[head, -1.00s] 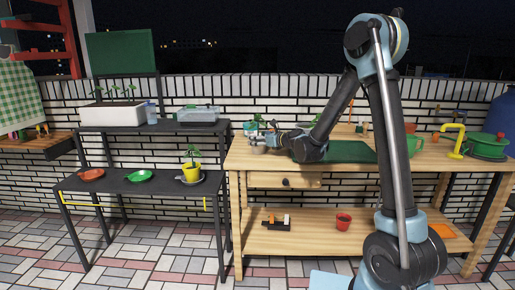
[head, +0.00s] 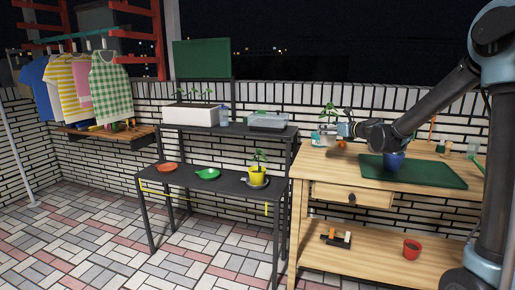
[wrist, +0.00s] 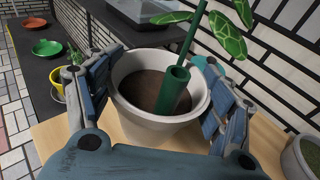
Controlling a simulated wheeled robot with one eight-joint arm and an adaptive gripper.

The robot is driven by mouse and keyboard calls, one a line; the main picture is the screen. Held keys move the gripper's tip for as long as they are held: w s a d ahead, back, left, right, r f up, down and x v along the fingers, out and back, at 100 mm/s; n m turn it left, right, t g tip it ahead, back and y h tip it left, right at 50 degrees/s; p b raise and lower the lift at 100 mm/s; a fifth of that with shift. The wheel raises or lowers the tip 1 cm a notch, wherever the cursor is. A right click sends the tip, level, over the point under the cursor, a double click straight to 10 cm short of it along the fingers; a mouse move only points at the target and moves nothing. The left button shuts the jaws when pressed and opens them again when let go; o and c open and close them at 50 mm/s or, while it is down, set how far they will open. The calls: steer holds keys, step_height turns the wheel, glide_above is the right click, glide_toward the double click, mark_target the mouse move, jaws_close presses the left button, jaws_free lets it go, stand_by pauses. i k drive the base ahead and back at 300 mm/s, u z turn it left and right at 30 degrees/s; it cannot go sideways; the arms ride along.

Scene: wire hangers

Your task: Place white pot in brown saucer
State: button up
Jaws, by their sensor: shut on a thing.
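My gripper (wrist: 150,105) is shut on the white pot (wrist: 165,128), with a finger on each side of it in the wrist view. The pot is upright and holds dark soil, a green tube and a leafy plant. In the head view, my gripper (head: 342,131) is at the left end of the wooden bench, and the pot there is small and partly hidden. The brown saucer (head: 167,167), orange-brown and empty, lies at the left of the black lower shelf. It also shows at the top left of the wrist view (wrist: 35,23).
A green saucer (head: 207,174) lies beside the brown one. A yellow pot (head: 257,174) with a plant stands on a grey saucer to the right. A raised black shelf behind holds a white planter (head: 191,115) and a clear box (head: 268,121).

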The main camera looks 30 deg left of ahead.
mark_target(168, 169)
steer(key=u, duration=3.55)
steer(key=i, duration=1.8)
steer(key=z, duration=0.45)
